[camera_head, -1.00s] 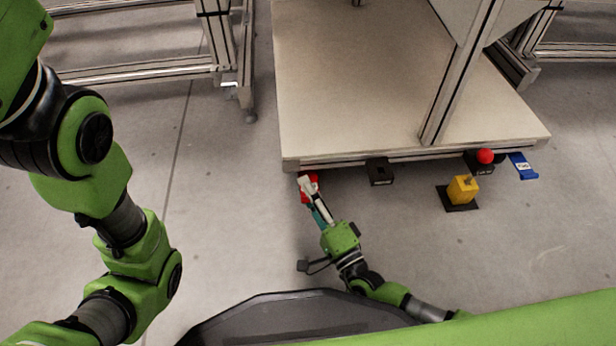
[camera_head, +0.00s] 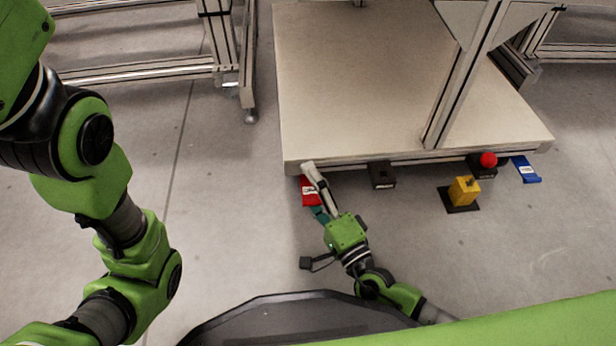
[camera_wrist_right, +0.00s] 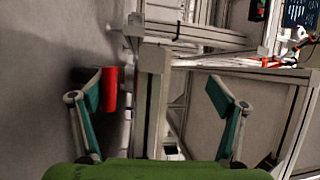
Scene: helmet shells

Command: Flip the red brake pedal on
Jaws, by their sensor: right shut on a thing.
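The red brake pedal (camera_head: 308,194) with a white label sticks out from under the platform's front left corner. My right gripper (camera_head: 315,180) reaches over it from the front, its fingertips at the platform edge and partly covering the pedal. In the right wrist view a red piece (camera_wrist_right: 110,88), apparently the pedal, lies against the inner side of the left finger. The other finger looks well apart from it, so the grip is unclear. My left arm shows at the left, its gripper out of view.
The pale platform (camera_head: 360,80) has a post rising at its right. Along its front edge are a black block (camera_head: 381,175), a yellow block (camera_head: 463,190) on a black base, a red ball-shaped knob (camera_head: 488,159) and a blue pedal (camera_head: 526,169). The floor at left is clear.

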